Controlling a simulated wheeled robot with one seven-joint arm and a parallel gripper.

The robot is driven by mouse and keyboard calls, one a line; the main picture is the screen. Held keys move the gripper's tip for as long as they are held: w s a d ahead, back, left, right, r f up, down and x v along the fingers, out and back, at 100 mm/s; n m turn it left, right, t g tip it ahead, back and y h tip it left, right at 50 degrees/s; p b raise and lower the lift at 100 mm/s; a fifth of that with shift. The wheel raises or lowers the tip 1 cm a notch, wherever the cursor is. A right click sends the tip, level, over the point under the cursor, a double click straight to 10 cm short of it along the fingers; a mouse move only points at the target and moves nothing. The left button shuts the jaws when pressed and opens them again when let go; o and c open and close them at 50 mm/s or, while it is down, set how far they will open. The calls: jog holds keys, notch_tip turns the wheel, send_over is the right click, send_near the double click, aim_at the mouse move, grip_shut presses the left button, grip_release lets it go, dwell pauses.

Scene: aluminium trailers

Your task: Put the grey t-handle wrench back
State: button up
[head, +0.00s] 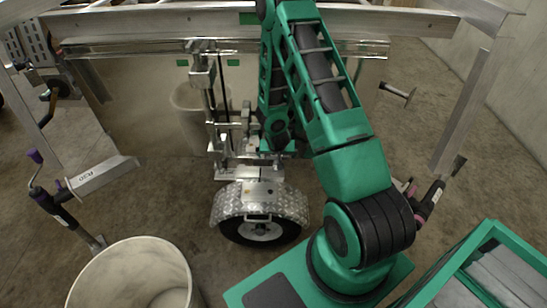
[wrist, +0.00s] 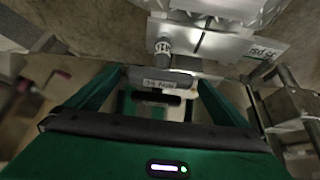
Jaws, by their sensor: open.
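In the wrist view, a grey T-shaped handle (wrist: 178,79), which looks like the t-handle wrench, has a short crossbar with printed lettering. Its stem (wrist: 163,48) runs up to a pale metal plate. My gripper (wrist: 158,84) is open, with its green fingers on either side of the crossbar. I cannot tell whether either finger touches it. In the head view my green arm reaches towards the trailer frame and hides the gripper and this handle. A small T-shaped piece (head: 398,92) sticks out at the right in the head view; I cannot tell what it is.
An aluminium trailer frame (head: 190,22) spans the back. Crank handles stand at left (head: 50,205) and right (head: 432,198). A pale bin (head: 130,272) is front left; a green-edged tray (head: 447,266) is front right.

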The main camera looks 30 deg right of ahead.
jog(key=s+r+g, duration=0.1)
jog(key=s+r, duration=0.5)
jog(key=r, duration=0.3)
jog(key=s+d+r+g, duration=0.1)
jog(key=s+r, duration=0.4)
jog(key=r, duration=0.4)
jog(key=s+r+g, duration=0.1)
jog(key=s+r, duration=0.5)
jog(key=r, duration=0.3)
jog(key=s+a+r+g+y, duration=0.1)
jog(key=s+a+r, duration=0.2)
jog(key=s, duration=0.6)
jog(key=s+a+r+g+y, duration=0.1)
jog(key=s+a+r+y, duration=0.1)
jog(key=s+r, duration=0.6)
jog(key=shift+s+a+r+y, duration=0.15)
jog(key=shift+s+a+y, duration=0.15)
jog(key=shift+s+a, duration=0.6)
